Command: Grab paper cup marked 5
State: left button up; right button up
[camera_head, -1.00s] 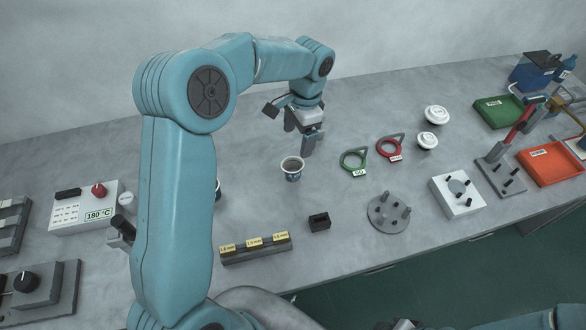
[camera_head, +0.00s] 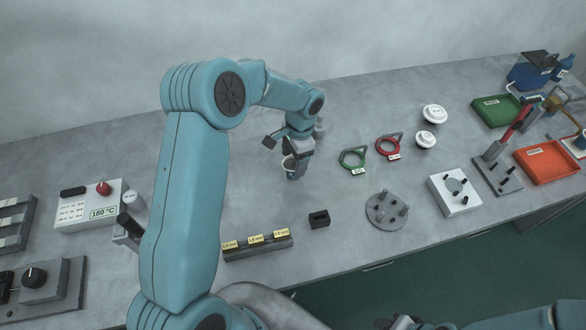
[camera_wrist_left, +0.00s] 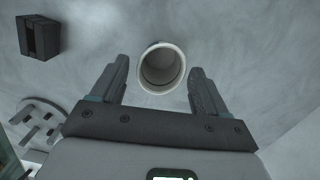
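A small paper cup (camera_head: 288,163) with a pale rim stands upright on the grey bench, partly covered by my left gripper. No number on it can be read. My left gripper (camera_head: 285,155) is at the cup, pointing down. In the left wrist view the cup (camera_wrist_left: 161,68) shows its open mouth just beyond and between the fingertips. The left gripper (camera_wrist_left: 160,75) is open, with a finger on each side of the cup and visible gaps.
A small black block (camera_head: 319,219) and a rack with yellow labels (camera_head: 257,247) lie nearer the front edge. Green (camera_head: 352,158) and red (camera_head: 388,147) ring tools lie to the right, with a pegged grey disc (camera_head: 387,210). Free bench lies behind the cup.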

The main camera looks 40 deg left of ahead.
pick_arm(q)
jog(key=c, duration=1)
